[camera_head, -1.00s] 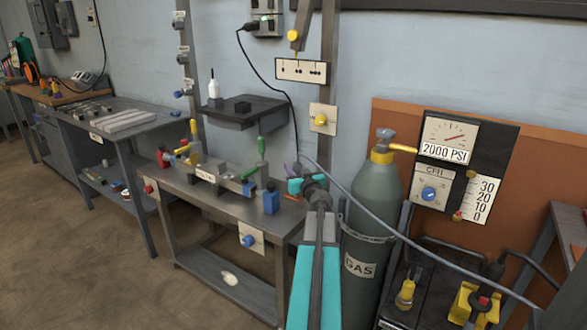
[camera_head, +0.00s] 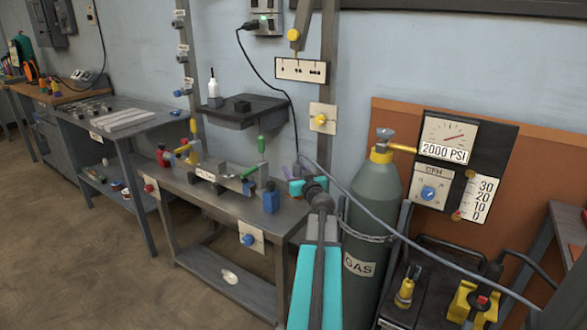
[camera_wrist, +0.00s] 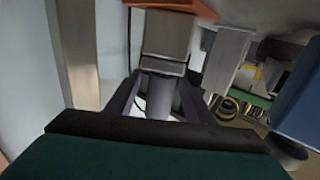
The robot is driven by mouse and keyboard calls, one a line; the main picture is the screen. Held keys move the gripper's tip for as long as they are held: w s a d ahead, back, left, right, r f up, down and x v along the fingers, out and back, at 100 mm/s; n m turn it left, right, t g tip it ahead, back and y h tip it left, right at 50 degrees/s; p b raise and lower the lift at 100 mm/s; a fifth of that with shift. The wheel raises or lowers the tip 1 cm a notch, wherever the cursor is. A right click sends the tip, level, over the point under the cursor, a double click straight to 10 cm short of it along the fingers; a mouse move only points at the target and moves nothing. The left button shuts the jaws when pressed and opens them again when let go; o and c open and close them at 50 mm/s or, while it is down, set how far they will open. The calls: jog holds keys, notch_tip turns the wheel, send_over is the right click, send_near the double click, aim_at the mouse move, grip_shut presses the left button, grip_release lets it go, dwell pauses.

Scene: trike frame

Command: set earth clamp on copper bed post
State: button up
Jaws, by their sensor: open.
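My gripper (camera_head: 298,183) is over the right end of the metal workbench (camera_head: 205,192), with part of it hidden behind my own arm. In the wrist view its two dark purple fingers (camera_wrist: 163,86) are spread apart. A grey cylindrical piece (camera_wrist: 160,98) with a pale grey block (camera_wrist: 165,38) above it shows between them. I cannot tell whether the fingers touch it. An orange-brown edge (camera_wrist: 178,5) shows at the top of the wrist view. I cannot make out for sure which piece is the earth clamp or the copper bed post.
A grey gas cylinder (camera_head: 376,210) stands close to the right of my arm, with a grey cable (camera_head: 395,230) running past it. A small shelf (camera_head: 243,114) is behind. The floor at left is clear.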

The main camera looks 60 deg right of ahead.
jog(key=p+v, duration=0.2)
jog(key=v, duration=0.8)
jog(key=shift+r+p, duration=0.15)
jog(key=shift+p, duration=1.05)
jog(key=shift+s+a, duration=0.1)
jog(key=p+v, duration=0.1)
jog(key=p, duration=0.3)
jog(key=shift+s+a, duration=0.15)
jog(key=shift+s, duration=0.05)
jog(key=shift+s+a+p, duration=0.15)
jog(key=shift+s+p, duration=0.05)
jog(key=shift+p, duration=0.2)
